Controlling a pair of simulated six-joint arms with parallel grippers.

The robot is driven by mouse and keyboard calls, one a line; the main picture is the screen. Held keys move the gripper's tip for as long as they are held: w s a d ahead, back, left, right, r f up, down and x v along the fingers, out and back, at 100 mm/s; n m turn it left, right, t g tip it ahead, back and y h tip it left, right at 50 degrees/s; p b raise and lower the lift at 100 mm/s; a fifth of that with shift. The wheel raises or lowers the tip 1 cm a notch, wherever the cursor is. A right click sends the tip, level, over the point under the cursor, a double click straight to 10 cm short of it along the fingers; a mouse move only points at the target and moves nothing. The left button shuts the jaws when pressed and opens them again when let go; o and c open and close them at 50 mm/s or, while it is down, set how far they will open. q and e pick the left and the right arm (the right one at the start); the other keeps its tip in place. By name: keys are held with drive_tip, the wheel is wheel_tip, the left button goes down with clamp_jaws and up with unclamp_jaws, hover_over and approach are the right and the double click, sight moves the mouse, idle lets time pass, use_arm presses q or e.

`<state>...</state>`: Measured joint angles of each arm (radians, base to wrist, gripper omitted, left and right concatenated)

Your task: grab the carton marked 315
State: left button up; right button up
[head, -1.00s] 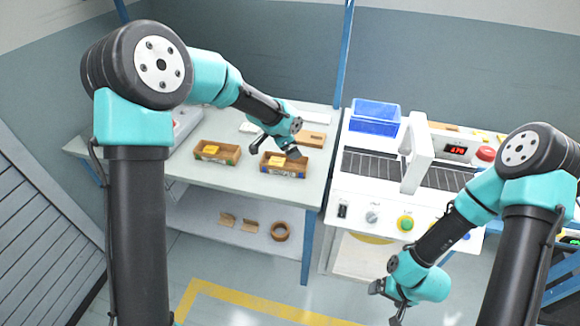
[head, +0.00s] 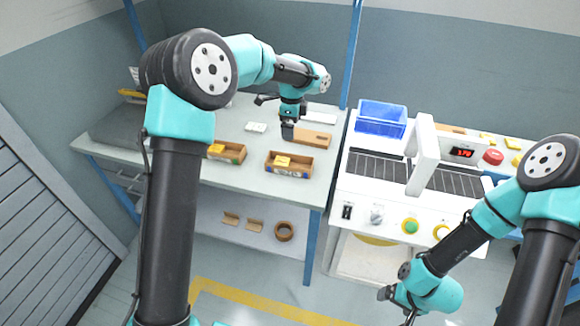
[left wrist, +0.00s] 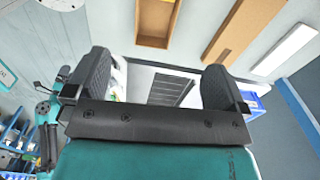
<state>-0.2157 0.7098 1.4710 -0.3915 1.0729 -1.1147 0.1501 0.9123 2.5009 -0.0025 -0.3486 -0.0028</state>
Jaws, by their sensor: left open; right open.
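Two open brown cartons stand on the left bench, the left one (head: 233,159) partly behind my left arm and the right one (head: 291,170) in full view. Each has a yellow block in it. I cannot read 315 on either. A flat tan piece (head: 313,139) lies behind the right carton. My left gripper (head: 288,132) is over the bench at that piece's left end, behind the right carton, open and empty. In the left wrist view its fingers (left wrist: 155,88) are apart, with a brown open carton (left wrist: 153,42) beyond them. My right gripper (head: 398,301) hangs low in front of the machine, open.
A white machine (head: 359,193) with a dark conveyor and an upright white arch stands right of the bench. A blue bin (head: 381,120) sits behind it. A white bar (head: 318,117) lies at the bench's back.

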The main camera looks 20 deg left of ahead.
use_arm(q)
hover_over(290, 164)
drive_tip(key=s, duration=0.2)
drive_tip(key=f, duration=0.8)
drive_tip(key=d+f, duration=0.1)
drive_tip(key=f, duration=0.3)
drive_tip(key=shift+w+f, duration=0.1)
drive_tip(key=shift+w, duration=0.1)
drive_tip(key=shift+s+a+f, duration=0.1)
drive_tip(key=shift+a+f, duration=0.05)
drive_tip(key=shift+f, duration=1.2)
drive_tip(key=shift+s+a+f, duration=0.1)
drive_tip(key=shift+a+f, duration=0.05)
drive_tip(key=shift+f, duration=1.15)
drive_tip(key=c, duration=0.9)
